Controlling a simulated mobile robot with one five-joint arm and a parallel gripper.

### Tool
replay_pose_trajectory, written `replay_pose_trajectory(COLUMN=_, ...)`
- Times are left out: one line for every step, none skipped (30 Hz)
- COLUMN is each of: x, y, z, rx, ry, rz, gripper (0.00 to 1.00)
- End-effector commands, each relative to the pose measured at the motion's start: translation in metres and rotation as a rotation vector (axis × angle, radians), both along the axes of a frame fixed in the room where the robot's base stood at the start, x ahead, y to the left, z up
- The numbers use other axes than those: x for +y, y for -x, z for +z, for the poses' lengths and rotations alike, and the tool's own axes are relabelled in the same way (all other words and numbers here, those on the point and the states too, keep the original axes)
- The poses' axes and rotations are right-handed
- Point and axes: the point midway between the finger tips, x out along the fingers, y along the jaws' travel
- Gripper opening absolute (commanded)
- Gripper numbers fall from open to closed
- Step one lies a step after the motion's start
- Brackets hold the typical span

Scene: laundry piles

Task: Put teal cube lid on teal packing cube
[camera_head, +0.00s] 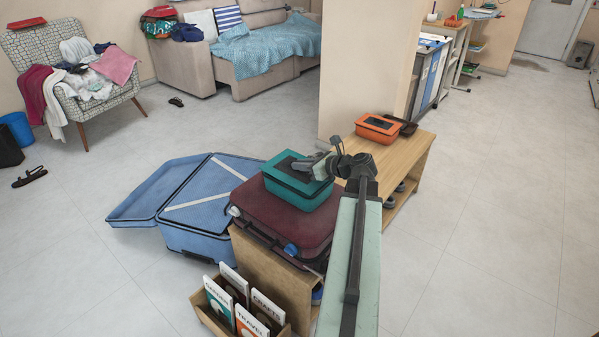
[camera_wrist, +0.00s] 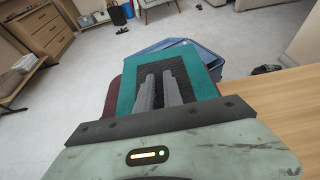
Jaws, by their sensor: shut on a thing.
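The teal packing cube (camera_head: 296,196) lies on top of a closed maroon suitcase (camera_head: 268,215) in the head view. The teal cube lid (camera_head: 273,165), with a teal rim and dark mesh centre, is over the cube and lined up closely with it. I cannot tell whether it is fully seated. My gripper (camera_head: 312,166) reaches in from the right and is shut on the lid near its middle. In the wrist view, the fingers (camera_wrist: 160,88) lie close together over the dark mesh of the lid (camera_wrist: 195,68). The exact grip point is hidden.
An open blue suitcase (camera_head: 205,215) lies on the floor to the left. A wooden bench (camera_head: 408,160) holds an orange packing cube (camera_head: 377,128) and a dark item behind it. A rack of books (camera_head: 240,305) stands in front. The floor at right is clear.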

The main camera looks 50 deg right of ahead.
Motion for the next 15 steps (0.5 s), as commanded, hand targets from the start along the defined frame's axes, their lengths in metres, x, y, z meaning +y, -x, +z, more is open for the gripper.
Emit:
replay_pose_trajectory(x=-0.0011, y=0.0010, z=-0.0041, rx=0.000, ry=0.000, rz=-0.002, gripper=0.00)
replay_pose_trajectory(x=-0.0013, y=0.0014, z=-0.0024, rx=0.000, ry=0.000, rz=-0.003, gripper=0.00)
replay_pose_trajectory(x=-0.0016, y=0.0017, z=-0.0010, rx=0.000, ry=0.000, rz=-0.003, gripper=0.00)
replay_pose_trajectory(x=-0.0018, y=0.0018, z=-0.0007, rx=0.000, ry=-0.001, rz=-0.004, gripper=0.00)
replay_pose_trajectory(x=-0.0020, y=0.0020, z=-0.0005, rx=0.000, ry=0.000, rz=-0.004, gripper=0.00)
replay_pose_trajectory(x=-0.0022, y=0.0022, z=-0.0005, rx=0.000, ry=0.000, rz=-0.004, gripper=0.00)
replay_pose_trajectory(x=-0.0023, y=0.0022, z=-0.0009, rx=0.000, ry=0.000, rz=-0.004, gripper=0.00)
replay_pose_trajectory(x=-0.0024, y=0.0023, z=-0.0020, rx=0.000, ry=0.000, rz=-0.004, gripper=0.00)
replay_pose_trajectory(x=-0.0025, y=0.0024, z=-0.0039, rx=0.000, ry=0.000, rz=-0.004, gripper=0.00)
replay_pose_trajectory(x=-0.0027, y=0.0025, z=-0.0050, rx=0.000, ry=0.000, rz=-0.005, gripper=0.00)
replay_pose_trajectory(x=-0.0027, y=0.0026, z=-0.0060, rx=0.000, ry=0.000, rz=-0.005, gripper=0.00)
replay_pose_trajectory(x=-0.0028, y=0.0026, z=-0.0072, rx=0.000, ry=0.000, rz=-0.005, gripper=0.00)
replay_pose_trajectory(x=-0.0028, y=0.0027, z=-0.0082, rx=0.000, ry=0.000, rz=-0.005, gripper=0.00)
replay_pose_trajectory(x=-0.0028, y=0.0027, z=-0.0090, rx=0.000, ry=0.000, rz=-0.005, gripper=0.00)
replay_pose_trajectory(x=-0.0029, y=0.0027, z=-0.0103, rx=0.000, ry=0.000, rz=-0.005, gripper=0.00)
